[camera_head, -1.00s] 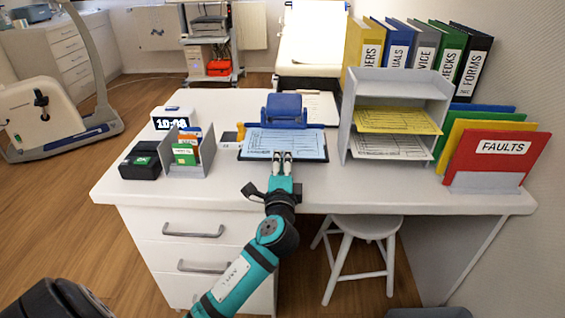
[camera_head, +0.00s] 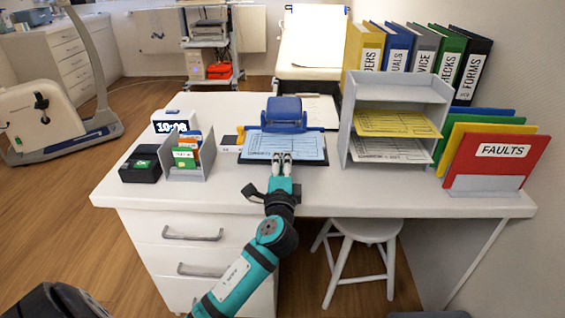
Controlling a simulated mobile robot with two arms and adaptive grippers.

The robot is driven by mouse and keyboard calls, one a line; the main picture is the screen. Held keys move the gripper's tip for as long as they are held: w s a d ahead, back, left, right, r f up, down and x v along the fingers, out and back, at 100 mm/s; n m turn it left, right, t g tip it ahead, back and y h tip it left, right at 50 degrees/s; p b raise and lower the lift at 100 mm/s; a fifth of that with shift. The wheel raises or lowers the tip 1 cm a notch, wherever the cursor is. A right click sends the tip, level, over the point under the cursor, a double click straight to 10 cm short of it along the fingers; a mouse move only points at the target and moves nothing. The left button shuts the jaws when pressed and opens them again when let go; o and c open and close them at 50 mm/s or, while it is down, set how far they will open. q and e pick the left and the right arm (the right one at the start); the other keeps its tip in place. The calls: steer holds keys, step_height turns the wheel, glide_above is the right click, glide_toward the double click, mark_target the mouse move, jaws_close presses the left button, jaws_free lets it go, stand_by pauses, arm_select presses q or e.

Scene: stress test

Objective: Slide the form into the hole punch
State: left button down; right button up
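The blue hole punch (camera_head: 285,108) stands on the white desk, behind the light-blue printed form (camera_head: 262,146). The form lies flat on a dark board (camera_head: 320,163), its far edge at the foot of the punch. I cannot tell whether that edge is inside the slot. My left gripper (camera_head: 281,158) is over the near edge of the form, its two pale fingertips side by side and close together. I cannot tell whether they grip the paper or only rest on it. My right gripper is not in view.
Left of the form are a dark box (camera_head: 140,165), a card holder (camera_head: 190,160) and a clock (camera_head: 170,122). On the right stand a paper tray rack (camera_head: 398,86) and red FAULTS folder (camera_head: 497,157). The desk's front strip (camera_head: 370,195) is clear.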

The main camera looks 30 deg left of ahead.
arm_select(q)
steer(key=c, duration=2)
jaws_free()
steer(key=shift+w, duration=0.1)
steer(key=o, duration=0.6)
steer(key=v, duration=1.2)
